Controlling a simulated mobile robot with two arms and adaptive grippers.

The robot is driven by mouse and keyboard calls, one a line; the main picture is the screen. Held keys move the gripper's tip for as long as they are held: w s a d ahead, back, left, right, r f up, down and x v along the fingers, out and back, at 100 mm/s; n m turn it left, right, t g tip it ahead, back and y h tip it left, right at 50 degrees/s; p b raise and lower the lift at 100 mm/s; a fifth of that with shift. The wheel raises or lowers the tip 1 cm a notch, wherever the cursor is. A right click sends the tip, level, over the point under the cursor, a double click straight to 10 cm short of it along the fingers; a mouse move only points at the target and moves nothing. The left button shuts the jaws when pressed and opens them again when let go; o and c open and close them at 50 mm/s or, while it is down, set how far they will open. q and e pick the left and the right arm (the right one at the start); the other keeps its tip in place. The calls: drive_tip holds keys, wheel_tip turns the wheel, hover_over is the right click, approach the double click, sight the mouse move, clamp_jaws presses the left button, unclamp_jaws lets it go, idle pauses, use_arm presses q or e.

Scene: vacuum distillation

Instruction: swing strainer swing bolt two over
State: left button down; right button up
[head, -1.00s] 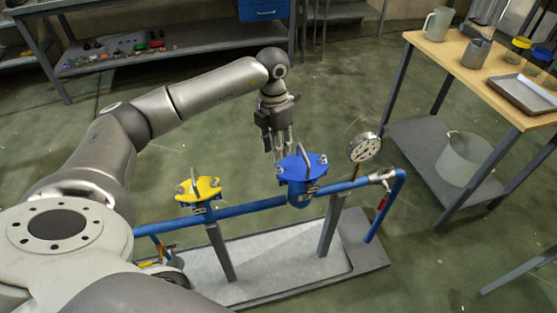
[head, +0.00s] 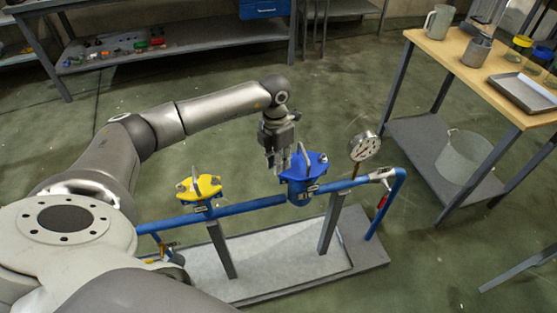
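A blue-lidded housing (head: 304,170) with a grey handle on top sits in the blue pipe line, and a yellow-lidded housing (head: 199,187) sits further left on the same pipe. I cannot tell from the picture which of them is the strainer. The swing bolts are too small to tell apart. My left gripper (head: 278,166) points down beside the left edge of the blue lid, with its fingertips close to it. I cannot tell whether it touches the lid or a bolt, or whether its fingers are apart. My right gripper is out of view.
A round pressure gauge (head: 364,146) stands on the pipe (head: 250,206) just right of the blue housing. The pipe stands on posts over a grey base tray (head: 372,252). A wooden-topped table (head: 455,66) is at the right. Open floor lies behind the pipe.

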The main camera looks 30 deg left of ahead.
use_arm(q)
drive_tip(key=shift+w+d+g+y, duration=0.55)
drive_tip(key=shift+g+y, duration=0.15)
drive_tip(key=shift+g, duration=0.1)
drive_tip(key=c, duration=1.6)
unclamp_jaws()
drive_tip(key=shift+o, duration=0.2)
wheel_tip(320, 180, up, 12)
drive_tip(key=w, duration=0.2)
drive_tip(key=shift+d, duration=0.35)
